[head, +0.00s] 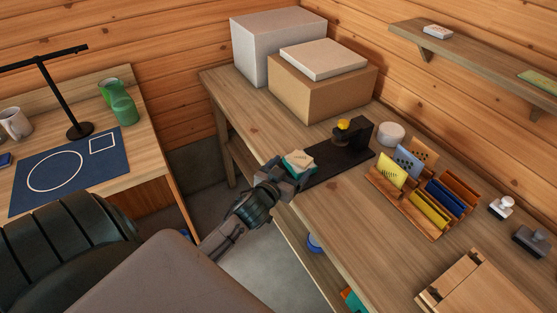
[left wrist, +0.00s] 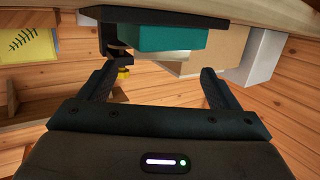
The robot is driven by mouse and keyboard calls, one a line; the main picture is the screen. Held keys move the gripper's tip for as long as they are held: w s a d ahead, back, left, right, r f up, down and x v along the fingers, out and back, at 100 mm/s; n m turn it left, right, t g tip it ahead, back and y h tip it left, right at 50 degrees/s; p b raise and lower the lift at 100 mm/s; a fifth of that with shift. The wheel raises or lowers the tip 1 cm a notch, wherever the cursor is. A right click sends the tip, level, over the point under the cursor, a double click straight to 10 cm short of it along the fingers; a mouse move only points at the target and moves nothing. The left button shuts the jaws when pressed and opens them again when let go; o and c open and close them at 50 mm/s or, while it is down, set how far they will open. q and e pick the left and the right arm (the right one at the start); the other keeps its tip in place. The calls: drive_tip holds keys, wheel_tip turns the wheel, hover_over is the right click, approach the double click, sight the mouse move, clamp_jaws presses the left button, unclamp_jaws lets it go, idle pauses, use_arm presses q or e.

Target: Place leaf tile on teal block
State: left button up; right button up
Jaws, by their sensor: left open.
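A teal block (head: 297,171) stands at the near edge of the right-hand table, with a cream tile (head: 301,158) lying on top; I cannot make out any mark on it. My left gripper (head: 284,178) is open, right at the block on its near side. In the left wrist view the teal block (left wrist: 165,38) shows just beyond the open fingers (left wrist: 158,70), with nothing between the fingertips. A yellow tile with a dark leaf mark (left wrist: 28,42) stands at that view's left edge; in the head view a yellow tile (head: 391,171) stands in a wooden rack. My right gripper is not in view.
A dark stand with a yellow knob (head: 343,125) is behind the block. The wooden rack (head: 400,205) holds several coloured tiles. Boxes (head: 318,95) fill the table's far end. Clear wood (head: 345,220) lies between the rack and the near edge.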

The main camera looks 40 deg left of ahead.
use_arm(q)
drive_tip(key=b+v, duration=0.2)
drive_tip(key=v, duration=0.6)
drive_tip(key=shift+s, duration=0.2)
